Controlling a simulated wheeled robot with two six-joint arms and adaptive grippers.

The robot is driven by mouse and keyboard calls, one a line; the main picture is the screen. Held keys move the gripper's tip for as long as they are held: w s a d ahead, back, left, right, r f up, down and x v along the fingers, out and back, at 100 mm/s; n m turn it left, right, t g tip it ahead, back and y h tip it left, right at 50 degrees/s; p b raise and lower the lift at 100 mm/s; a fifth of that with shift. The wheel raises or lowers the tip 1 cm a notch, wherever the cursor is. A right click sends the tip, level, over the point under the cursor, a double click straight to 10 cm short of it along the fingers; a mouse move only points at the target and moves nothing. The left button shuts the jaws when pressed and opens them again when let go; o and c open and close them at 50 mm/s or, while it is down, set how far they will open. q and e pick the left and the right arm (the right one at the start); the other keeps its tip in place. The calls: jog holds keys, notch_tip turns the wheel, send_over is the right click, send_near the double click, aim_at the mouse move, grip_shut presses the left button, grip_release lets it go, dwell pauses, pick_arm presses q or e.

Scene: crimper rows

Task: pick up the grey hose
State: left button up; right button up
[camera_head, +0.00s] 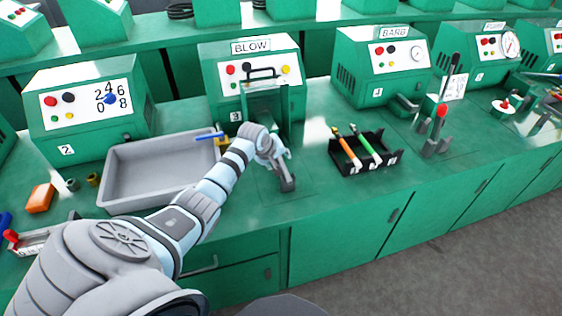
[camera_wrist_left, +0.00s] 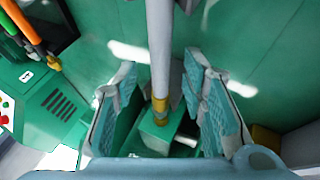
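The grey hose (camera_wrist_left: 160,50) shows in the left wrist view as a pale tube with a brass-coloured end over a green block. My left gripper (camera_head: 277,158) reaches in front of the BLOW machine in the head view. In the left wrist view its two fingers stand apart on either side of the hose, with gaps visible, so it is open around the hose. In the head view the hose cannot be told apart from the gripper and the grey fixture (camera_head: 286,183) below it. My right gripper is not in view.
The BLOW machine (camera_head: 232,55) stands close behind the gripper. A grey tray (camera_head: 112,190) lies left, with a blue-ended piece (camera_head: 210,136) at its far right edge. A black rack (camera_head: 372,166) holds an orange and a green hose at right. Bench between rack and gripper is clear.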

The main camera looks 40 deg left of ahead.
pick_arm(q)
grip_shut()
jog(key=shift+r, duration=0.15)
